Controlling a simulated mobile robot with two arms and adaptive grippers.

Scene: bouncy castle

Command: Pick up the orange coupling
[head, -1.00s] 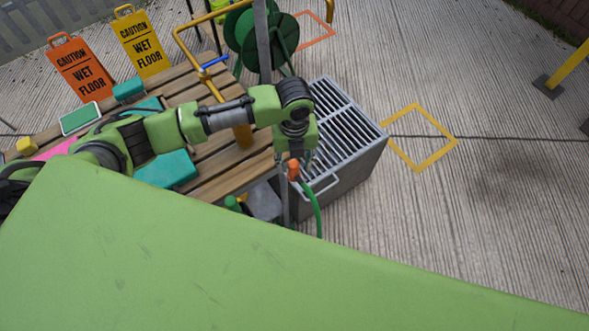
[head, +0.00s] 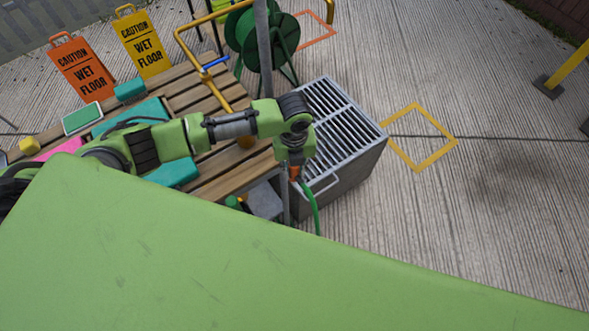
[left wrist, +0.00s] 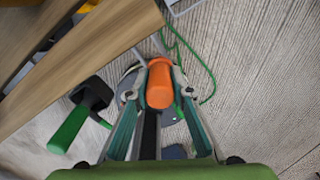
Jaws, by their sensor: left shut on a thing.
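The orange coupling (left wrist: 159,84) sits between the fingers of my left gripper (left wrist: 158,88) in the left wrist view, and the gripper is shut on it. In the head view, part of the orange coupling (head: 294,169) shows just below my left gripper (head: 293,166), at the near left corner of the grated grey box. A green hose (head: 314,205) hangs down from beside the coupling. The hose (left wrist: 205,68) also curls over the ground in the left wrist view. My right gripper is not in view.
A slatted wooden bench (head: 210,176) with teal blocks is left of the grey box (head: 346,168). A green hose reel (head: 265,45) and yellow rail stand behind. A green-handled tool (left wrist: 70,128) lies near the gripper. Open ground is at right.

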